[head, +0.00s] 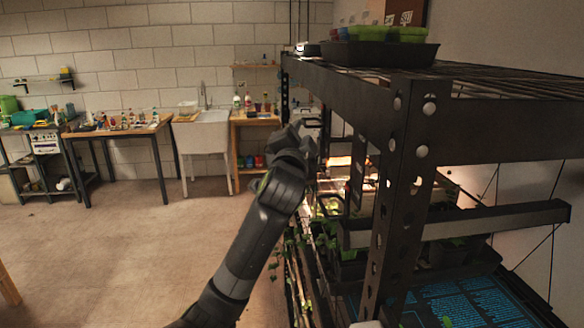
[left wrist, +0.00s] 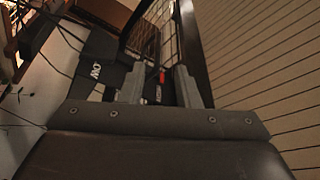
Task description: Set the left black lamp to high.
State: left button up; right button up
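In the left wrist view a black lamp housing (left wrist: 104,47) lies ahead of my left gripper (left wrist: 158,82). It carries a white marking on the left that seems to read LOW (left wrist: 95,72) and a second, small marking (left wrist: 158,93) between the fingers. A small red switch lever (left wrist: 162,76) shows between the two grey fingers, nearer the right one. The fingers are apart; whether either touches the lever I cannot tell. In the head view my left gripper (head: 308,135) reaches in at the rack's left end, partly hidden by its own arm. My right gripper is out of view.
The black metal rack (head: 405,150) fills the right, with a tray (head: 385,52) on top. A grey-black bar (head: 460,222) crosses below the upper shelf, and warm light glows deeper inside. Leaves hang at its left side. The floor (head: 110,250) to the left is open.

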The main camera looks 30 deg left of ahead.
pick_arm(q)
jog(key=b+v, duration=0.2)
jog(key=v, duration=0.8)
jog(key=shift+s+d+b, duration=0.15)
jog(key=shift+s+b, duration=0.15)
